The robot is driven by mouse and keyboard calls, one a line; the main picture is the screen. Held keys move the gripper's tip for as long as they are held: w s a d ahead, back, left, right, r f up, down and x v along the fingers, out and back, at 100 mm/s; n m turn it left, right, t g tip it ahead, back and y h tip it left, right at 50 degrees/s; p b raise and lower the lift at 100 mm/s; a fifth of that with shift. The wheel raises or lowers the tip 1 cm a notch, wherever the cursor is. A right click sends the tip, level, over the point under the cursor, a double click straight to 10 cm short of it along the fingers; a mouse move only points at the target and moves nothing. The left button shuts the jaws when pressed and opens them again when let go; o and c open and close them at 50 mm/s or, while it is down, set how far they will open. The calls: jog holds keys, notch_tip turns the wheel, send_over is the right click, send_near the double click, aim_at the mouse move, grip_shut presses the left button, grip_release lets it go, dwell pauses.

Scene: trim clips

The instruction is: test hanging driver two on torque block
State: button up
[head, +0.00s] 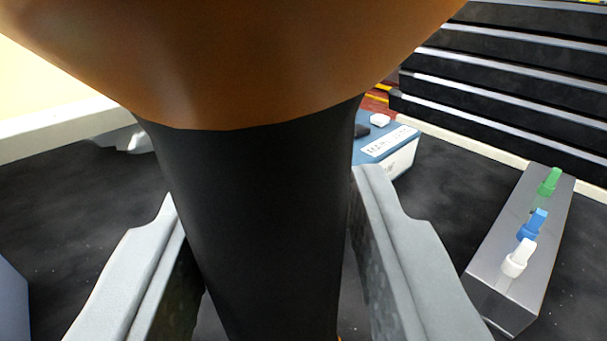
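A large driver with an orange-brown upper body (250,65) and a black lower part (260,220) fills the middle of the view and hangs upright. My gripper (262,190) has its two grey fingers on either side of the black part, with the fingertips against its edges, so it appears shut on the driver. The driver's lower end is cut off by the bottom of the picture. A blue-topped box with a white label (390,142) stands behind it, partly hidden. Its label is too small to read surely, so I cannot tell if it is the torque block.
A grey block (500,290) on the right carries a green clip (549,181), a blue clip (532,225) and a white clip (518,258). Black slatted panels (510,75) stand at the back right. The dark tabletop (80,205) is clear at left; a blue-grey edge shows far left.

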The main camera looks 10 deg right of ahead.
grip_shut()
notch_tip(320, 180, up, 14)
jog(key=shift+r, duration=0.25)
jog(key=shift+w+r, duration=0.15)
jog(key=w+d+m+g+h, duration=0.1)
jog(key=w+d+m+h, duration=0.2)
jog(key=w, duration=0.8)
jog(key=w+d+m+g+h, duration=0.1)
jog(key=w+d+m+h, duration=0.2)
jog(key=w, duration=0.8)
notch_tip(320, 180, down, 6)
jog(key=n+h, duration=0.1)
jog(key=shift+s+f, duration=0.2)
jog(key=shift+s, duration=0.05)
jog(key=shift+f+n, duration=0.3)
jog(key=shift+f, duration=0.3)
dwell(3.2)
